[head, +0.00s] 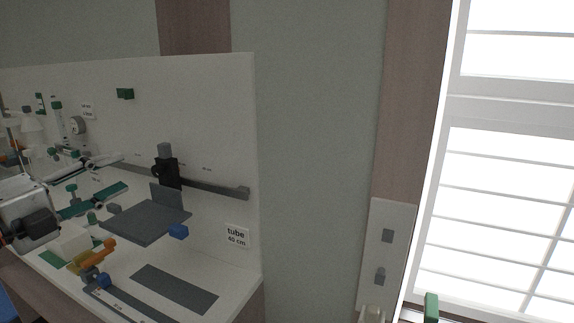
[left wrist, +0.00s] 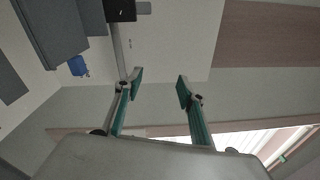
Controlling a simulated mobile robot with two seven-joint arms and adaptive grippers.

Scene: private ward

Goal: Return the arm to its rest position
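My left gripper (head: 124,172) reaches in from the left in the head view, over the bench and in front of its white back panel. Its two teal-padded fingers are spread apart. The left wrist view also shows the gripper (left wrist: 160,87) with a clear gap and nothing held between the fingertips. The fingers appear close to a grey platform (head: 146,222) and a black clamp (head: 166,172) on a grey rail; whether they touch cannot be told. My right gripper is in neither view.
The bench holds an orange piece (head: 97,252), a blue knob (head: 178,232) and a dark flat strip (head: 174,288). A "tube 40 cm" label (head: 236,236) is on the panel. Right of the bench are bare wall and a bright window (head: 500,210).

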